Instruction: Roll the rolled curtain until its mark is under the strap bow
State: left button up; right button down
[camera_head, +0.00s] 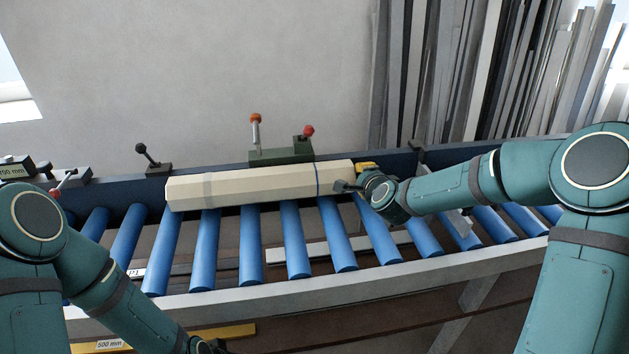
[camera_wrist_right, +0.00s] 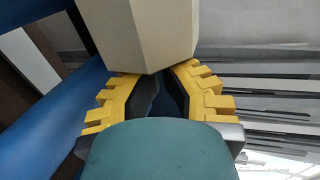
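The rolled curtain (camera_head: 255,188) is a long cream, many-sided roll lying across the blue rollers. No bow shape can be made out. My right gripper (camera_head: 346,187) is at the roll's right end. In the right wrist view its yellow fingers (camera_wrist_right: 156,82) are apart, with the roll's end (camera_wrist_right: 145,35) just beyond the tips; contact is unclear. My left gripper (camera_head: 203,346) is mostly cut off at the bottom edge.
A green block with red-knobbed levers (camera_head: 281,155) stands behind the roll. A black-knobbed lever (camera_head: 153,160) is further left. Blue rollers (camera_head: 250,250) are bare in front, bounded by a pale rail (camera_head: 300,294). Tall profiles (camera_head: 470,75) stand at the back right.

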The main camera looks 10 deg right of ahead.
aim_at(334, 179)
jog(key=shift+a+b, duration=0.3)
jog(key=shift+a, duration=4.1)
jog(key=shift+d, duration=0.15)
jog(key=shift+d+b, duration=0.5)
jog(key=shift+d, duration=0.1)
jog(key=shift+s, duration=0.15)
